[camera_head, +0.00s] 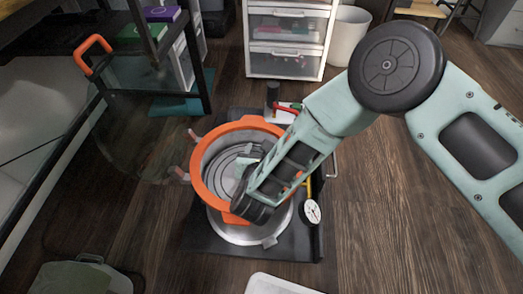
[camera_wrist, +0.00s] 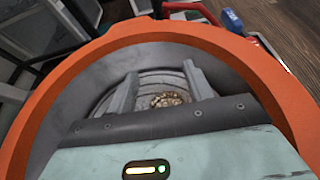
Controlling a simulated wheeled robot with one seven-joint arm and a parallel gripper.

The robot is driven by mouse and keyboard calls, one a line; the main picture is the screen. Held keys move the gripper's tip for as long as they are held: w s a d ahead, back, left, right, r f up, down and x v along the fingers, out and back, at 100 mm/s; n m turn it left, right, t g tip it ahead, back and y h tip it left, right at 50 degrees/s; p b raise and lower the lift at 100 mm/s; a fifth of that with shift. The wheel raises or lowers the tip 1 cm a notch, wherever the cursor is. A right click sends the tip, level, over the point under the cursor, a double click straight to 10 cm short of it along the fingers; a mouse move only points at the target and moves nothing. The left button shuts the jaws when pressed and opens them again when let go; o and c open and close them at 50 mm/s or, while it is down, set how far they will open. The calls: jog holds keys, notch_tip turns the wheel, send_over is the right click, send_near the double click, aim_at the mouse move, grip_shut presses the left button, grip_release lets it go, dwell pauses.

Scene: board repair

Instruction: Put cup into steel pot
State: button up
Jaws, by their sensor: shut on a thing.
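The pot (camera_head: 203,160) stands in the middle of the head view, with a wide orange rim and a grey steel inside with rings. The same orange rim curves around most of the wrist view (camera_wrist: 262,78). My gripper (camera_head: 243,180) reaches down over the pot's right front rim, with its fingers inside the pot. In the wrist view the two grey fingers (camera_wrist: 160,92) stand a little apart. A small round thing with a speckled brown middle, which seems to be the cup (camera_wrist: 168,99), shows between them. Its sides, and whether it touches the pot's bottom, are hidden.
The pot is on a dark mat (camera_head: 300,240) with a round dial gauge (camera_head: 312,212) on its right. A white drawer unit (camera_head: 288,45) and a white bin (camera_head: 348,35) stand behind. A glass-sided frame is on the left. Wooden floor is clear at right.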

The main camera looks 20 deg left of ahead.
jog(key=o, duration=1)
jog(key=shift+f, duration=0.1)
jog(key=shift+r, duration=0.2)
jog(key=p+v, duration=0.6)
jog(key=v, duration=0.6)
